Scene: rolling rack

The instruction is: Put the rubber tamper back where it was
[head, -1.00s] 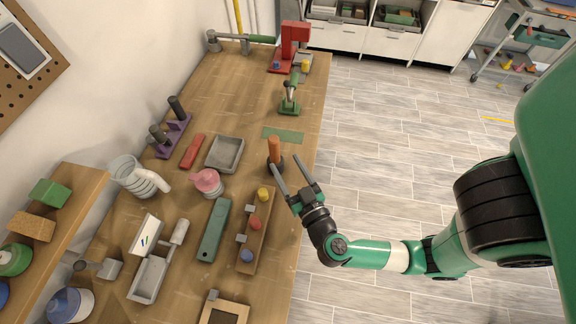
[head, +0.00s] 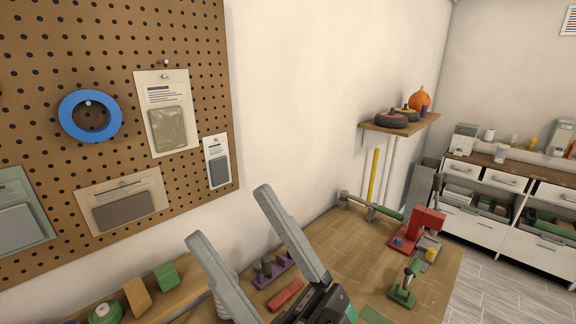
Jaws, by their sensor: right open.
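The rubber tamper is not in view now; the part of the bench where the orange-handled, dark-based tool stood is below the picture or behind my gripper. My right gripper (head: 230,214) is large at the bottom middle, close to the camera. Its two grey fingers point up and are spread apart, with nothing between them. A small part of a green mat (head: 375,315) shows at the bottom edge, right of the gripper. My left gripper is not in view.
A pegboard (head: 110,50) with blue tape (head: 68,115) and hanging packs fills the left. The workbench (head: 345,240) holds a purple rack (head: 272,270), a red bar (head: 286,294), a green-based tool (head: 402,290) and a red press (head: 420,230). A wall shelf (head: 400,126) carries discs.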

